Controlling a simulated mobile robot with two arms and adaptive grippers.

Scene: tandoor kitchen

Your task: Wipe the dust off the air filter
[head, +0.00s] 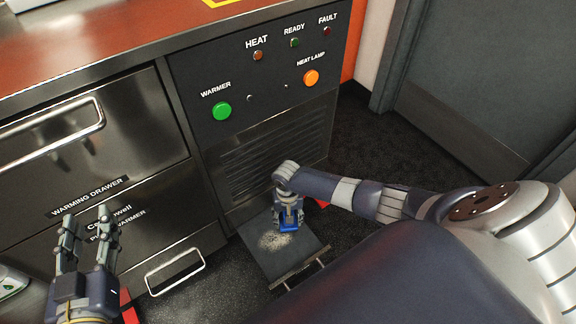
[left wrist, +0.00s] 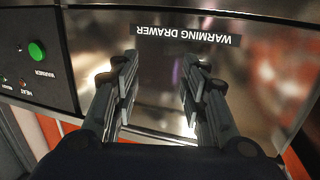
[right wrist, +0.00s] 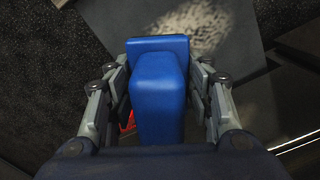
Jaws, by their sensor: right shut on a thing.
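The air filter (head: 262,257) is a dark flat panel, pulled out low in front of the warmer's vent, with a handle at its near end. A pale patch of dust (head: 274,240) lies on it; the dust also shows in the right wrist view (right wrist: 200,25). My right gripper (head: 289,218) is shut on a blue brush or wiper (right wrist: 158,95). It holds the blue tool at the filter, beside the dust patch; I cannot tell whether it touches. My left gripper (head: 86,235) is open and empty in front of the warming drawer; the left wrist view shows its parted fingers (left wrist: 157,85).
The warmer's control panel (head: 265,75) has a green button, an orange button and small lamps. The vent grille (head: 275,150) is above the filter. Drawer handles (head: 175,271) stick out at left. Dark floor is free at right, by a grey door (head: 480,75).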

